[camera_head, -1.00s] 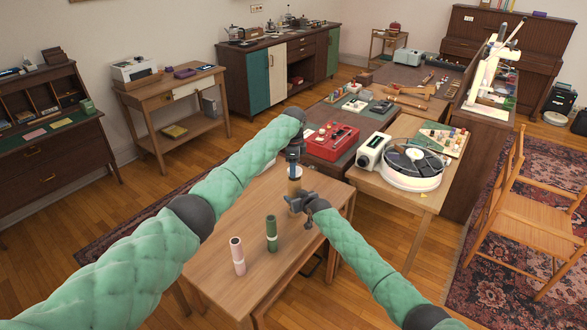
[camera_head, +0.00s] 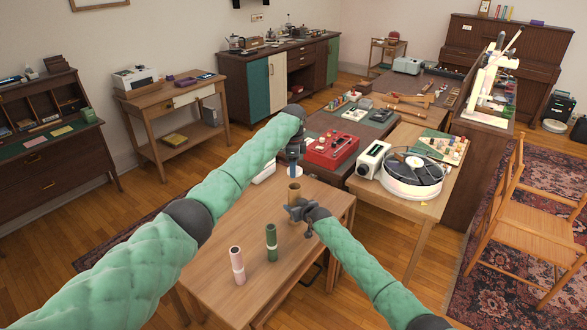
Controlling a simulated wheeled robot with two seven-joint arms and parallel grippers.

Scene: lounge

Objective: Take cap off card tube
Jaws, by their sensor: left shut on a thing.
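The brown card tube (camera_head: 294,192) stands upright near the far edge of the wooden table (camera_head: 222,287), its top rim showing. My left gripper (camera_head: 296,160) points down from above and is shut on the cap. My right gripper (camera_head: 297,211) is at the tube's lower part, in front of it. It hides the tube's base, and I cannot tell whether its fingers close on the tube.
A green tube (camera_head: 271,242) and a pink tube (camera_head: 237,265), each with a pale band, stand upright nearer on the table. A side table to the right holds a turntable (camera_head: 412,173) and a white device (camera_head: 369,160). A red case (camera_head: 331,149) lies behind.

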